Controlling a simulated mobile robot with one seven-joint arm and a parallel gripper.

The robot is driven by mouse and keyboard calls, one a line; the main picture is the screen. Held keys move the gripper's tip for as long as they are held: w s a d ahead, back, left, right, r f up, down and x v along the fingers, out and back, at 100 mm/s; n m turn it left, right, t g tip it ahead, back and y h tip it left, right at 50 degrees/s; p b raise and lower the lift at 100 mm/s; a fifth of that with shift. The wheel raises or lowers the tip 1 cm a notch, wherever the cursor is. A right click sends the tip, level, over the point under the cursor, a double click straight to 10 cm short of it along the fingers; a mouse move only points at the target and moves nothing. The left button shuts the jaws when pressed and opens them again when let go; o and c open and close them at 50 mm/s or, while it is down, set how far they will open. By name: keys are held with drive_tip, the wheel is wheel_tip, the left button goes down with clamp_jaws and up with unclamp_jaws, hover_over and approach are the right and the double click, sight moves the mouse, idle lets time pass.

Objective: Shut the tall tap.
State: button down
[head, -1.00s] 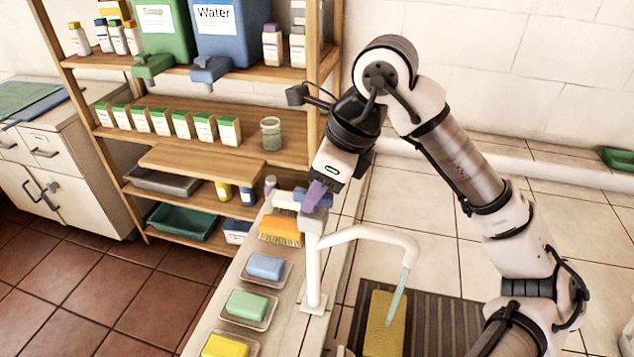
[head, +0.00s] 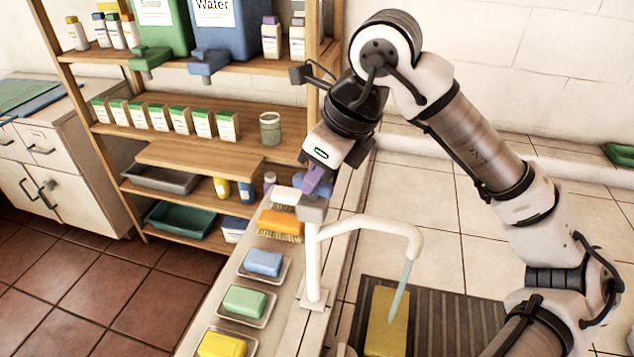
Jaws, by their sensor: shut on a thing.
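The tall tap (head: 313,265) is a white post on a square foot, with a spout that arches right. A pale blue stream of water (head: 400,292) runs from the spout's end. A grey-blue head with a lever (head: 312,208) tops the post. My gripper (head: 314,186), with purple fingers, reaches down from the upper right and is shut on the lever. The fingers and wrist hide part of the lever, so its exact angle is hard to see.
Soap dishes with blue (head: 263,262), green (head: 245,301) and yellow (head: 222,345) soaps line the ledge, with an orange brush (head: 281,224) behind them. A yellow block (head: 386,322) lies under the stream on a dark ribbed surface (head: 440,325). A wooden shelf (head: 200,156) stands behind at left.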

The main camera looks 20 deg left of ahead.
drive_tip(key=m+t+b, duration=0.1)
drive_tip(key=m+b, duration=0.3)
drive_tip(key=b, duration=0.1)
drive_tip(key=shift+s+f+m+t+h, duration=0.1)
drive_tip(key=shift+f+m+t+h, duration=0.1)
drive_tip(key=shift+m+t+h, duration=0.15)
drive_tip(key=m+t+h+b, duration=0.1)
drive_tip(key=m+b, duration=0.2)
drive_tip(key=shift+a+m, duration=0.1)
drive_tip(key=shift+m, duration=0.15)
drive_tip(key=m+b, duration=0.1)
drive_tip(key=m+t+h, duration=0.1)
drive_tip(key=m, duration=0.1)
drive_tip(key=shift+s+a+r+m+b, duration=0.1)
drive_tip(key=shift+r+m+b, duration=0.1)
drive_tip(key=shift+m+b, duration=0.15)
drive_tip(key=shift+a+r+m+h, duration=0.15)
drive_tip(key=shift+m+h, duration=0.7)
drive_tip(key=shift+m, duration=1)
drive_tip(key=c, duration=1.4)
unclamp_jaws()
